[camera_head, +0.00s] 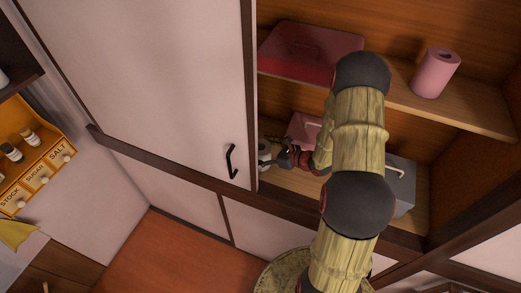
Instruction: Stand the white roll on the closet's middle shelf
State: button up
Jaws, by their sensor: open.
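The white roll (264,155) stands on the closet's lower visible shelf (283,181), close to the inner edge of the white door panel, which may hide part of it. My gripper (277,158) is open, just right of the roll and pointing left at it. The fingers are small and dark here, so I cannot tell whether they touch the roll or reach around it. My arm comes up from the bottom and bends left into this shelf space. I cannot tell from this view which shelf counts as the middle one.
A red case (308,52) and a pink roll (436,73) are on the upper visible shelf (395,92). A pink box (303,130) and a grey box (402,185) with a handle share the lower shelf. The white door (160,80) borders the opening on the left.

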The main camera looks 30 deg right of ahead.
jog(key=v, duration=1.2)
jog(key=s+a+r+n+g+h+b, duration=0.1)
jog(key=s+a+n+g+b, duration=0.4)
jog(key=s+n, duration=0.5)
jog(key=s+a+r+n+g+h+b, duration=0.1)
jog(key=s+a+r+n+g+b, duration=0.1)
jog(key=s+a+n+g, duration=0.7)
jog(key=w+a+r+n+t+h+b, duration=0.1)
jog(key=a+r+n+t+h+b, duration=0.2)
jog(key=n, duration=0.9)
notch_tip(320, 180, up, 5)
jog(key=a+t+b, duration=0.2)
jog(key=t+b, duration=0.2)
jog(key=b, duration=0.2)
jog(key=shift+a+h, duration=0.35)
jog(key=shift+h, duration=0.05)
jog(key=shift+w+f, duration=0.1)
jog(key=c, duration=0.3)
